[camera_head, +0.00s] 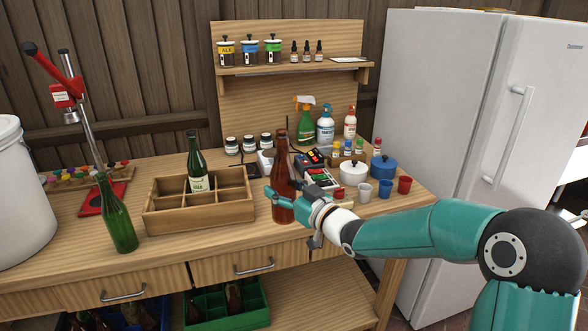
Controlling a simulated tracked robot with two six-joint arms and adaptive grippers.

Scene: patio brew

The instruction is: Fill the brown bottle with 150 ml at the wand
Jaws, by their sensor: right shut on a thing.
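The brown bottle (282,170) is upright near the front edge of the wooden bench, right of the wooden crate. My right gripper (284,198) reaches in from the right and is shut on the lower body of the brown bottle. The bottle's base is at about the level of the bench top; I cannot tell if it touches. No liquid level can be made out in it. I cannot make out a filling wand. My left gripper is not in view.
The wooden crate (200,218) holds a green bottle (196,165); another green bottle (117,215) stands left of it. A red bench capper (70,90) and a white bucket (22,195) are at the left. Pots, cups (385,189) and spray bottles crowd the right.

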